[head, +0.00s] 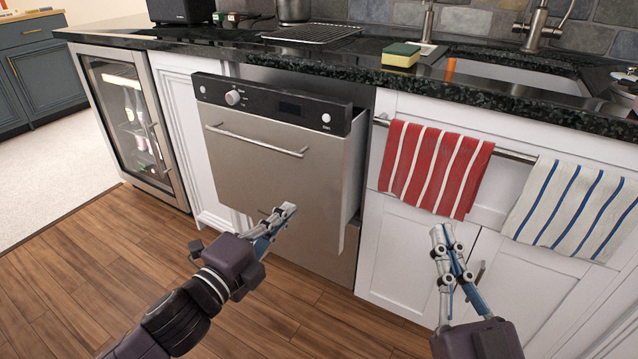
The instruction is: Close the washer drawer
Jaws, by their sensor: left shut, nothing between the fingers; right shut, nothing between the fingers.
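The washer drawer (258,165) is a stainless steel front with a black control strip (270,103) on top and a horizontal bar handle (255,139). It stands pulled out from the cabinet line; its side wall (352,170) shows at the right. My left gripper (290,208) is shut and empty, in front of the lower part of the drawer front; I cannot tell whether it touches. My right gripper (440,232) is shut and empty, right of the drawer, in front of the white cabinet below the red towel.
A red striped towel (432,168) and a blue striped towel (575,210) hang on a rail right of the drawer. A glass-door cooler (130,120) stands at the left. The black countertop (330,62) overhangs above. The wooden floor (90,265) at the left is clear.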

